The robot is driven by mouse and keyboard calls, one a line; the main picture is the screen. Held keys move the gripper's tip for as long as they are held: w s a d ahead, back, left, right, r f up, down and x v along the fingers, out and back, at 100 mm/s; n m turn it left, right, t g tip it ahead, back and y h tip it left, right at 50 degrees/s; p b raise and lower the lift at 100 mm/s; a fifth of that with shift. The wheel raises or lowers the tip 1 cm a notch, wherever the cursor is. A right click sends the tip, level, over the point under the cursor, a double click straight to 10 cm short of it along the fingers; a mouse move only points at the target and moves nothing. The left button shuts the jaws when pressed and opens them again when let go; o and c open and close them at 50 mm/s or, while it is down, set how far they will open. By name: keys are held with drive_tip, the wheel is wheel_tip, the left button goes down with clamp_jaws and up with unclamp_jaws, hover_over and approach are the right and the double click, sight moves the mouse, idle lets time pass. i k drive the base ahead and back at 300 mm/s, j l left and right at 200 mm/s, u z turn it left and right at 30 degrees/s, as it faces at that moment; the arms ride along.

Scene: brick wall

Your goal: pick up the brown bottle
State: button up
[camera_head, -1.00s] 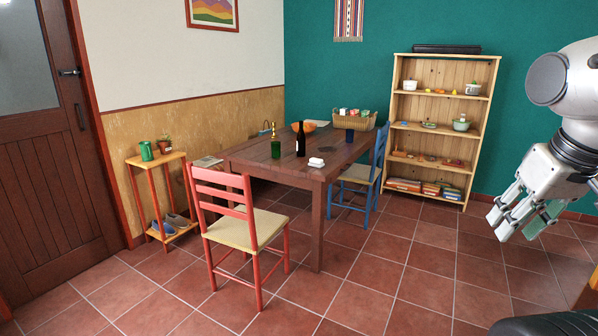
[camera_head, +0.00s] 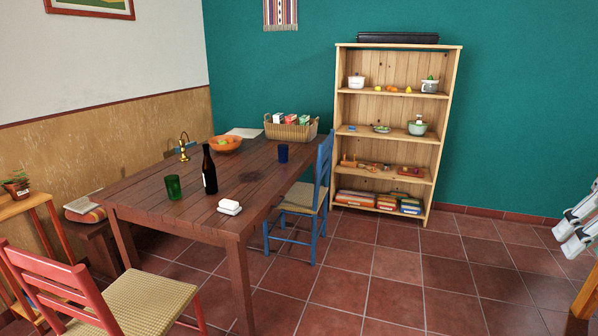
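The brown bottle (camera_head: 209,174), very dark with a pale label, stands upright on the wooden table (camera_head: 160,203). A green glass (camera_head: 173,188) stands to its left and a white butter dish (camera_head: 229,207) lies in front of it to the right. My gripper (camera_head: 567,232) is at the right edge, partly cut off by the frame. Its two fingers show apart with nothing between them. It is far to the right of the table and the bottle.
The table also holds a blue cup (camera_head: 283,153), an orange fruit bowl (camera_head: 225,145), a brass candlestick (camera_head: 183,147) and a basket (camera_head: 291,132). A red chair (camera_head: 62,285) stands at front left, a blue chair (camera_head: 322,178) at the table's right. A shelf (camera_head: 341,120) stands behind. Floor at right is clear.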

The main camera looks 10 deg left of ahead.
sight(208, 166)
drive_tip(key=i+z, duration=0.15)
drive_tip(key=i, duration=1.3)
drive_tip(key=i+u, duration=0.3)
drive_tip(key=i+l+u, duration=0.25)
drive_tip(key=i, duration=0.25)
drive_tip(key=i+u, duration=0.2)
drive_tip(key=u, duration=0.2)
drive_tip(key=i+u, duration=0.2)
drive_tip(key=u, duration=0.2)
drive_tip(key=i+l+u, duration=0.1)
drive_tip(key=u, duration=0.3)
drive_tip(key=i+l+u, duration=0.2)
drive_tip(key=u, duration=0.15)
drive_tip(key=i+l+u, duration=0.2)
drive_tip(key=u, duration=0.15)
drive_tip(key=i+l+u, duration=0.35)
